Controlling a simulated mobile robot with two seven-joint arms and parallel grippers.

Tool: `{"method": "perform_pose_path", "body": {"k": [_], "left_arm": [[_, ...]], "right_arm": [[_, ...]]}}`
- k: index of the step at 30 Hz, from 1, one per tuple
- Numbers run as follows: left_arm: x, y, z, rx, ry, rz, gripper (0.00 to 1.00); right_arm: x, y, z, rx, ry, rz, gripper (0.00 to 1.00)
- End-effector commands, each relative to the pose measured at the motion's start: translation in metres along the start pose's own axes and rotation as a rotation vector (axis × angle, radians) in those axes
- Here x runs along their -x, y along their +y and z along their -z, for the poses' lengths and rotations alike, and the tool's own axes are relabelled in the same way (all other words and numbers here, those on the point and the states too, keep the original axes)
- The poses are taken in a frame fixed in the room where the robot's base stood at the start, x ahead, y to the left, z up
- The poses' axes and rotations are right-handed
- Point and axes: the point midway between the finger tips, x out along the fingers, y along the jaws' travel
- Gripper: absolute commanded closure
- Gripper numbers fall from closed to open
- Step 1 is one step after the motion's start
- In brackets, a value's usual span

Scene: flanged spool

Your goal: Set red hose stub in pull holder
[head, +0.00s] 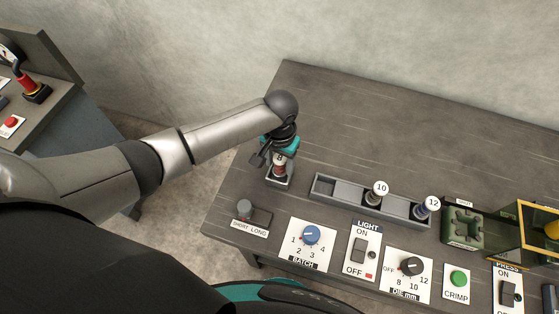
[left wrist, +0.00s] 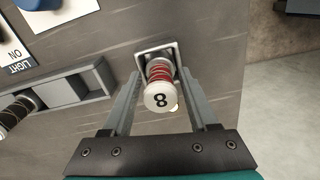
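The red hose stub (left wrist: 160,73) has a pale cap marked 8 and red coils below it. It stands in a small square grey holder (left wrist: 144,56), and it also shows in the head view (head: 279,161) above the holder (head: 279,182) at the table's left part. My left gripper (left wrist: 160,76) is above the holder with one finger on each side of the stub. Small gaps show between the fingers and the stub, so it looks open. The stub's lower end is hidden inside the holder. My right gripper is in no view.
A long grey rack (head: 325,187) holds stubs marked 10 (head: 380,189) and 12 (head: 430,206); its left slot is empty. Dials, switches and a green crimp button (head: 458,279) line the front edge. A green block (head: 463,226) and yellow-framed press (head: 535,228) stand right. The table's back is clear.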

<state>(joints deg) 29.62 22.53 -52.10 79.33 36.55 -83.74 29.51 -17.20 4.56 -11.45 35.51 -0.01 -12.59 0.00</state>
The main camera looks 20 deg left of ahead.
Motion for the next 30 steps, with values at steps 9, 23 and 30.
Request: {"method": "perform_pose_path", "body": {"k": [9, 23, 30], "left_arm": [[0.000, 0.000, 0.000, 0.000, -0.001, 0.000, 0.27], [0.069, 0.000, 0.001, -0.002, 0.003, -0.001, 0.27], [0.112, 0.000, 0.001, -0.001, 0.001, -0.001, 0.27]], "right_arm": [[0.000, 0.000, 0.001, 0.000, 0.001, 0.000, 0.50], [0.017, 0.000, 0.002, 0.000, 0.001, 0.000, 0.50], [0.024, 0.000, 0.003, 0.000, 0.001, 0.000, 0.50]]}}
